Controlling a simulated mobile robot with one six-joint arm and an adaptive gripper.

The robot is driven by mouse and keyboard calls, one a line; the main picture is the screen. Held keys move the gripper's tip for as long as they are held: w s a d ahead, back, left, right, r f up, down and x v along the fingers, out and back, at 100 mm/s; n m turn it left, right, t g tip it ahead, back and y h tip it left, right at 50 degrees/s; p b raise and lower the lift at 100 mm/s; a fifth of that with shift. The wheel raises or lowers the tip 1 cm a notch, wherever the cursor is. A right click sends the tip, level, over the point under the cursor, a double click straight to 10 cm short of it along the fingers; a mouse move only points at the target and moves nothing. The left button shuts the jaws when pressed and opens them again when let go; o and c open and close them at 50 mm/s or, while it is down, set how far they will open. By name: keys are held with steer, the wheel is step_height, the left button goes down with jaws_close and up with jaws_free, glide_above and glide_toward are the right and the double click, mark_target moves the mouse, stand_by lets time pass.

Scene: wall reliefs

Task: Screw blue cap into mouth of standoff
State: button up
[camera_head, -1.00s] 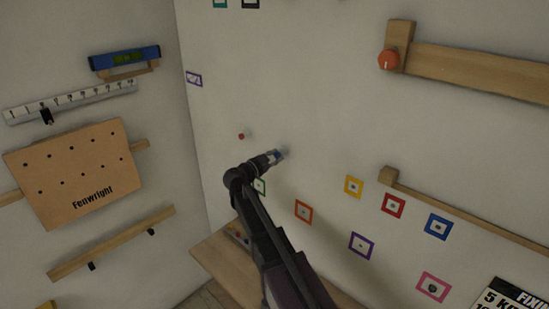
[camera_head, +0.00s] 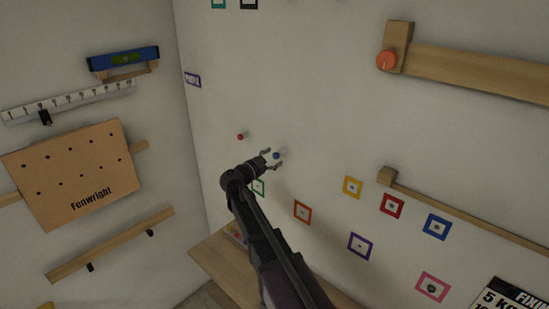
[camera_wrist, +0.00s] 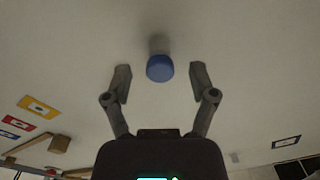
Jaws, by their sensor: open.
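The blue cap (camera_head: 276,156) sits at the outer end of a pale standoff (camera_head: 284,152) that sticks out of the wall. In the wrist view the blue cap (camera_wrist: 160,68) is round and lies beyond and between my fingertips, with the grey standoff (camera_wrist: 159,43) behind it. How deep the cap sits in the mouth cannot be told. My gripper (camera_head: 273,159) is open, with one finger on each side of the cap and a gap to both. It also shows in the wrist view (camera_wrist: 160,75).
A red-capped standoff (camera_head: 240,136) projects from the wall to the left. Coloured square frames, such as the orange one (camera_head: 302,211), mark the wall below. A wooden bench (camera_head: 225,262) stands under my arm. A wooden rail (camera_head: 470,215) runs at right. The wall above the cap is clear.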

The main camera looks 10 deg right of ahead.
steer(key=v, duration=1.1)
stand_by(0.5)
steer(key=shift+c, duration=0.6)
steer(key=shift+s+d+f, duration=0.1)
steer(key=shift+d+f, duration=0.1)
steer(key=shift+f, duration=0.15)
steer(key=shift+c, duration=0.2)
steer(key=s+d+f+n+g+y+b, duration=0.2)
steer(key=s+d+f+b, duration=0.15)
steer(key=f, duration=0.45)
steer(key=s+d+f+n+g+y+b, duration=0.1)
steer(key=s+d+f+n+g+b, duration=0.2)
steer(key=f, duration=0.4)
steer(key=s+d+f+n+g+y+b, duration=0.1)
steer(key=s+d+f+g+y+b, duration=0.15)
steer(key=d+f+b, duration=0.4)
steer(key=s+a+f+n+g+y+b, duration=0.1)
steer(key=s+a+f+n+y+b, duration=0.1)
steer(key=s+f+n+y+b, duration=0.2)
steer(key=s+a+f+n+g+y+b, duration=0.2)
steer(key=s+f+n+y+b, duration=0.3)
steer(key=s+f, duration=0.5)
step_height(320, 180, down, 6)
steer(key=shift+a+f+n+b, duration=0.15)
steer(key=shift+a+n+b, duration=0.15)
steer(key=shift+n+b, duration=0.65)
